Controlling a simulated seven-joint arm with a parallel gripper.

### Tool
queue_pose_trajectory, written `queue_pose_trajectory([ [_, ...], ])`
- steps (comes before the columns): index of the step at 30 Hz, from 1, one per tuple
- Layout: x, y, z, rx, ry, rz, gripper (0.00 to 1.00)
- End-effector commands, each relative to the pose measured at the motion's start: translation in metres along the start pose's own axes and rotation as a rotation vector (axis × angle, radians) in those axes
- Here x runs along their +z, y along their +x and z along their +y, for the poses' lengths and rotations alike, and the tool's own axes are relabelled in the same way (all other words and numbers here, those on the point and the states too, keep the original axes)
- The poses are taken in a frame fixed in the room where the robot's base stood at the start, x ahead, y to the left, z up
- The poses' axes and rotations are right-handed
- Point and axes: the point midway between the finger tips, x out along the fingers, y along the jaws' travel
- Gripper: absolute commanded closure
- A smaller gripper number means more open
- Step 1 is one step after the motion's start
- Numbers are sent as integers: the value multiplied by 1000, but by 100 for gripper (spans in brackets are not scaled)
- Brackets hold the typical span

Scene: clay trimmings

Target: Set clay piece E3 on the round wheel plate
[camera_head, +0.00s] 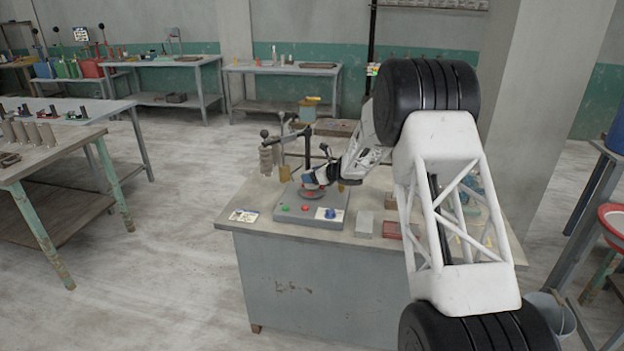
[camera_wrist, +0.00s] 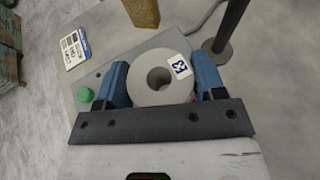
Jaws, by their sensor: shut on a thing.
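Clay piece E3 (camera_wrist: 146,88) is a grey ring-shaped piece with a hole in its middle and a white label reading E3. It sits between the two blue fingers of my gripper (camera_wrist: 163,82), which is shut on it. In the head view my gripper (camera_head: 316,181) is low over the grey wheel machine. The round wheel plate (camera_head: 313,194) shows there as a reddish rim just under the fingers. In the wrist view the plate is hidden by the piece. I cannot tell whether the piece touches the plate.
A dark stand pole (camera_wrist: 230,24) rises close by. A printed card (camera_head: 244,215), grey block (camera_head: 365,224) and red tray (camera_head: 392,230) lie on the bench.

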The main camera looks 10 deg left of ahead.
Motion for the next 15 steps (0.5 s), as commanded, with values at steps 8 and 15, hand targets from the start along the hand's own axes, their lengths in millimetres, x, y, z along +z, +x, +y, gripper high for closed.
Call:
queue_pose_trajectory([
  [8, -12, 5, 0, 0, -1, 0, 68],
  [15, -13, 5, 0, 0, -1, 0, 68],
])
